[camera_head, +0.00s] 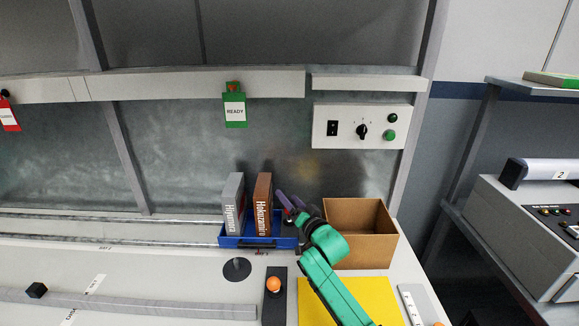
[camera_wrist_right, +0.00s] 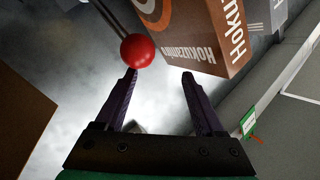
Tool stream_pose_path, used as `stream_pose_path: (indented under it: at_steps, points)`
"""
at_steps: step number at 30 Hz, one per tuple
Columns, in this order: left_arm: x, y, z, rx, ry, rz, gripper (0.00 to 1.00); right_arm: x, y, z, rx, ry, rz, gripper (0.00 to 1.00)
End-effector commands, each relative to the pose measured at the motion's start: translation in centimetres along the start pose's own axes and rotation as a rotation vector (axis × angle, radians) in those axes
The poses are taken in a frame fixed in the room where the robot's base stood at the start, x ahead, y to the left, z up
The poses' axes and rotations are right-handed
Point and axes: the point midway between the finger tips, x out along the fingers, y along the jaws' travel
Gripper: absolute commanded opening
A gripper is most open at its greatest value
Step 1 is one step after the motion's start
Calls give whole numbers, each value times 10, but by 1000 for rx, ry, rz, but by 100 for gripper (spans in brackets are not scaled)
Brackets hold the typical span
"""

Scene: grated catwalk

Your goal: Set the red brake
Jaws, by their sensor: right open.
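A red ball knob (camera_wrist_right: 138,50) on a dark rod shows in the right wrist view, close to the tip of the left-hand finger. My right gripper (camera_head: 289,201) is over the right end of the blue tray. In the wrist view the right gripper (camera_wrist_right: 158,82) is open, with nothing between its dark purple fingers. My left gripper is not in view.
The blue tray (camera_head: 235,242) holds a grey box (camera_head: 233,202) and a brown box (camera_head: 263,203). An open cardboard box (camera_head: 362,250) stands right of it. An orange knob (camera_head: 273,284) on a dark base is in front. A switch panel (camera_head: 348,140) is behind.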

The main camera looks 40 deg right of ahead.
Motion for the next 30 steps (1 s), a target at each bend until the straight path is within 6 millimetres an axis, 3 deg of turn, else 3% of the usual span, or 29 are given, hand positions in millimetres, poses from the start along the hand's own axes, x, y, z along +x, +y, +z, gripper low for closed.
stream_pose_path:
  at_steps: [15, 20, 30]
  points:
    - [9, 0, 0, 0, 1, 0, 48, 6, -81, -113, -2, 1, -2, 71]
    - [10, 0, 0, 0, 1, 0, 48, 6, -90, -125, 0, -2, 1, 71]
    - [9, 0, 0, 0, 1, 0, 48, 6, -90, -126, 0, -3, 1, 71]
